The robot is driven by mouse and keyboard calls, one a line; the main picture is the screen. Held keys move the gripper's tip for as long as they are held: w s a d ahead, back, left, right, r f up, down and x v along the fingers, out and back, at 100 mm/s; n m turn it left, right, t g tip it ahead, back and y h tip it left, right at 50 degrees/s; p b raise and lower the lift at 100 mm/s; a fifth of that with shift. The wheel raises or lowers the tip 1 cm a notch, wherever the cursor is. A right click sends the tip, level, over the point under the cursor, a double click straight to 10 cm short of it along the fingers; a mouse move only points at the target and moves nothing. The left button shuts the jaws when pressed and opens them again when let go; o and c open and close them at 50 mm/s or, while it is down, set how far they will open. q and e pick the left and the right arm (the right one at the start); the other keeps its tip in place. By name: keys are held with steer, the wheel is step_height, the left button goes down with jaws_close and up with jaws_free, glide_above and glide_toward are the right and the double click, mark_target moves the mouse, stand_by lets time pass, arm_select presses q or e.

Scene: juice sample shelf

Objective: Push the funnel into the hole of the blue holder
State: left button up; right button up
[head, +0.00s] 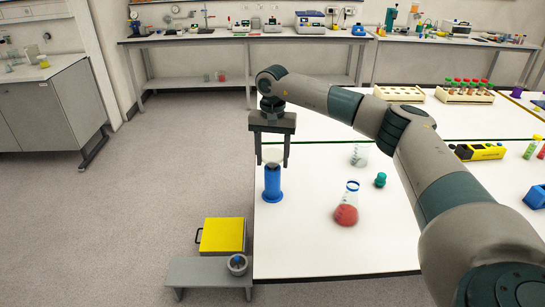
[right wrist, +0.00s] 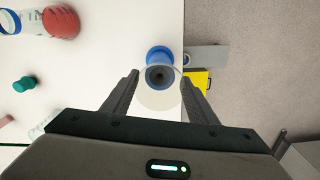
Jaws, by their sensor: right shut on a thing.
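The blue holder (head: 272,185) stands upright on the white table near its left edge; its blue foot also shows in the right wrist view (right wrist: 157,53). The pale, see-through funnel (head: 272,156) is at the top of the holder, and its wide rim shows in the right wrist view (right wrist: 160,101). My right gripper (head: 271,165) points down, with its fingers on both sides of the funnel, shut on it. The dark hole shows through the funnel, in line with its middle. How deep the stem sits is hidden. My left gripper is out of view.
A flask with red liquid (head: 346,212), a teal stopper (head: 380,180) and a clear beaker (head: 360,154) stand right of the holder. Tube racks (head: 465,95) are farther back. A yellow box (head: 222,235) and a low grey bench (head: 205,270) are beyond the table's left edge.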

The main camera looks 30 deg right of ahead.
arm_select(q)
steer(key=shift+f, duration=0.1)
arm_select(e)
steer(key=shift+f, duration=0.15)
steer(key=o, duration=1.1)
arm_select(q)
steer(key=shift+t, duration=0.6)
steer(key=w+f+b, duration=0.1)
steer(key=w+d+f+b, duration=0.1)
steer(key=b, duration=0.1)
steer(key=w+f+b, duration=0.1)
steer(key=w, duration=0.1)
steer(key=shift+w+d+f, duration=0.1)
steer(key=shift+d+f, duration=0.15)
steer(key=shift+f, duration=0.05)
arm_select(e)
step_height(320, 180, up, 17)
steer(key=shift+r, duration=0.2)
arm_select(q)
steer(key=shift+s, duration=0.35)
